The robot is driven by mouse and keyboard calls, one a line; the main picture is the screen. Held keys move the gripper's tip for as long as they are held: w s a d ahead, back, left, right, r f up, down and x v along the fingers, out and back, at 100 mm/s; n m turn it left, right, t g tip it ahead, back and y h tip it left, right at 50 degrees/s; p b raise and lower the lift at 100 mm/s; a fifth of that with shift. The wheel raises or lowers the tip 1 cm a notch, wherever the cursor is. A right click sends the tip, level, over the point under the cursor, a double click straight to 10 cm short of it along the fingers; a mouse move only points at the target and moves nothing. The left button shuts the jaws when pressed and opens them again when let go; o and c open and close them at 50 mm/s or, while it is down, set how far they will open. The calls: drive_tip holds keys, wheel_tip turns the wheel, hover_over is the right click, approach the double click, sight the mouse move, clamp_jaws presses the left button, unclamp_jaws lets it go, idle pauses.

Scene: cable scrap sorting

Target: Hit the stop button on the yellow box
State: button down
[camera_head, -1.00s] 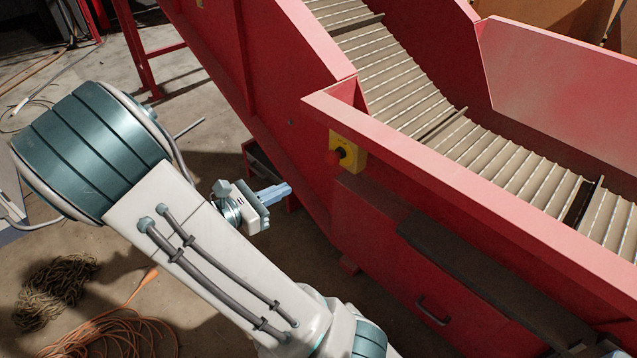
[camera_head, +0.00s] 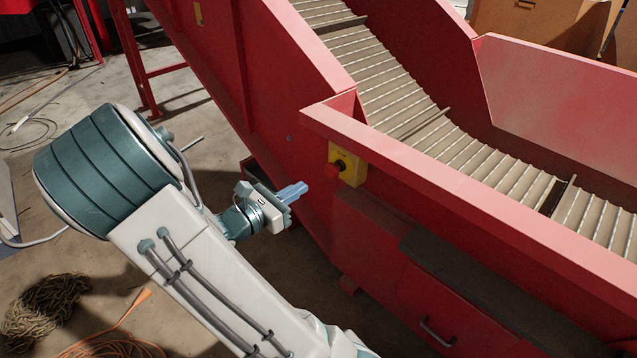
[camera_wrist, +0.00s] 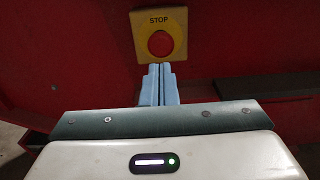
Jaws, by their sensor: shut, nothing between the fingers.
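The yellow box (camera_head: 353,160) is fixed to the red side wall of the conveyor, below its top rim. Its red stop button (camera_head: 334,171) faces toward my gripper. In the wrist view the yellow box (camera_wrist: 177,20) carries the word STOP above the round red button (camera_wrist: 161,43). My gripper (camera_head: 304,188) is shut and empty, its blue fingers pointing at the wall, a little left of and below the button in the head view. In the wrist view the fingertips (camera_wrist: 160,68) appear just below the button, and a gap to it shows in the head view.
The red conveyor (camera_head: 400,150) with its slatted belt (camera_head: 425,120) fills the right side. A dark ledge (camera_head: 470,280) juts from the wall, lower right of the box. An orange cable (camera_head: 115,335) and a coil of brown rope (camera_head: 45,305) lie on the floor.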

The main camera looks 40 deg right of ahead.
sight(328, 171)
drive_tip(key=d+b, duration=0.1)
drive_tip(key=d, duration=0.2)
drive_tip(key=d+b, duration=0.1)
drive_tip(key=d, duration=0.2)
drive_tip(key=shift+w+f, duration=0.15)
drive_tip(key=shift+w, duration=0.05)
drive_tip(key=shift+d, duration=0.6)
drive_tip(key=shift+w+r, duration=0.1)
drive_tip(key=shift+r, duration=0.1)
